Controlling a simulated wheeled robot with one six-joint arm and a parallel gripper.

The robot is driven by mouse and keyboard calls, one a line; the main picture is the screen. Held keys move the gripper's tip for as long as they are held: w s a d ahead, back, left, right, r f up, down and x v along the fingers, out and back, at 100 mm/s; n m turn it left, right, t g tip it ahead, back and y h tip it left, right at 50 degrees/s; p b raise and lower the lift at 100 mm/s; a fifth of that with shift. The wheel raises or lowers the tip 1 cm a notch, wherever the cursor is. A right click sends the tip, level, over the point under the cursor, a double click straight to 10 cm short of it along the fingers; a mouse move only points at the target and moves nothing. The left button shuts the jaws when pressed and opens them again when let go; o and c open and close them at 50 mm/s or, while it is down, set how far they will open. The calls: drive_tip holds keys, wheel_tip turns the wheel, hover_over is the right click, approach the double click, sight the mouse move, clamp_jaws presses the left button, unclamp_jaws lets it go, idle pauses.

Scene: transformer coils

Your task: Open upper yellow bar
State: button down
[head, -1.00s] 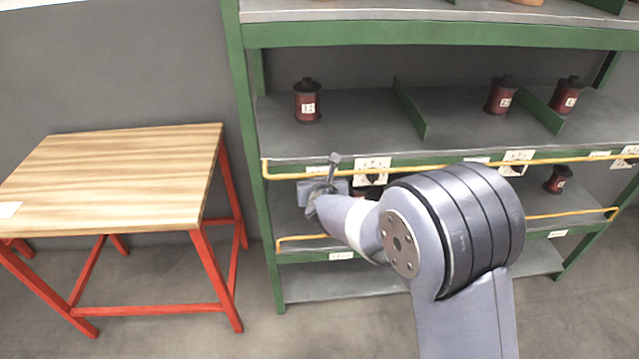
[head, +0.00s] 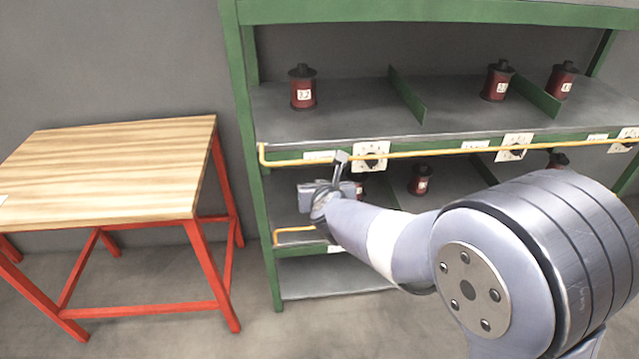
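The upper yellow bar (head: 450,152) runs across the front of the green shelf, along the edge of the upper coil shelf. Its left end bends down near the left post. My gripper (head: 341,160) is at the bar's left part, with a finger reaching up to or just in front of the bar. I cannot tell whether it touches the bar, nor whether the fingers are open or shut. The lower yellow bar (head: 295,230) shows only at its left end; my arm hides the rest.
Red coils (head: 303,87) stand on the upper shelf between green dividers (head: 407,95), and another coil (head: 420,180) is on the shelf below. White label plates (head: 371,156) sit along the shelf edge. A wooden table (head: 110,170) with red legs stands at the left.

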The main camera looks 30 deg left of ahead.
drive_tip(key=shift+v, duration=1.25)
drive_tip(key=w+a+f+p, duration=0.1)
drive_tip(key=w+a+p, duration=0.3)
drive_tip(key=w, duration=0.3)
drive_tip(key=shift+w+a+f+p, duration=0.35)
drive_tip(key=shift+a+p, duration=0.05)
drive_tip(key=shift+a, duration=0.2)
drive_tip(key=shift+w+r, duration=0.1)
drive_tip(key=shift+r, duration=0.05)
